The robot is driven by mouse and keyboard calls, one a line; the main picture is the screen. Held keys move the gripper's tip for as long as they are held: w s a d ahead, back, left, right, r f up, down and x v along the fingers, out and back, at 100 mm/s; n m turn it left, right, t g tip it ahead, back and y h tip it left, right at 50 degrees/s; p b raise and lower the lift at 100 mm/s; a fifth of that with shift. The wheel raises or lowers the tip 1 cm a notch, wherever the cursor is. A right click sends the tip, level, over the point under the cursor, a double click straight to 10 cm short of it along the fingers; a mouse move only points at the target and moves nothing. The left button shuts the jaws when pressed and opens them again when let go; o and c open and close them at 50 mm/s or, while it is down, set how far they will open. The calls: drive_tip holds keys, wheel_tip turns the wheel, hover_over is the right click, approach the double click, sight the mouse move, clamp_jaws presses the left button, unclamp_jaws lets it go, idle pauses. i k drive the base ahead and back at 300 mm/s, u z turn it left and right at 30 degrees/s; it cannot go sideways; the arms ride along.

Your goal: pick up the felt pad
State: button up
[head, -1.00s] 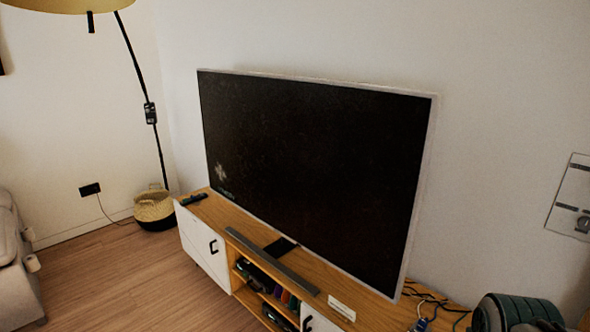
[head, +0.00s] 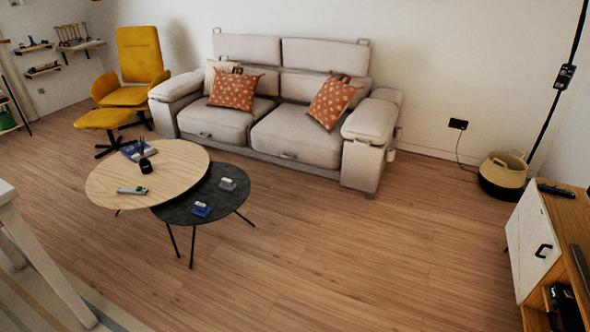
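I cannot make out a felt pad for certain in the head view. Two small things lie on the low dark round table (head: 222,206): a grey piece (head: 228,184) near its right side and a blue piece (head: 201,210) near its front. They are too small to tell whether either is the pad. My gripper is not in view.
A round wooden table (head: 112,184) overlaps the dark one and holds a grey remote-like thing (head: 132,190), a dark diffuser (head: 144,165) and a book (head: 136,150). A grey sofa (head: 215,121) and yellow chair (head: 130,97) stand behind. A wooden cabinet (head: 565,232) is at right. Open floor (head: 370,240) lies between.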

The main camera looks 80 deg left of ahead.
sight(227, 184)
drive_tip(key=u, duration=3.3)
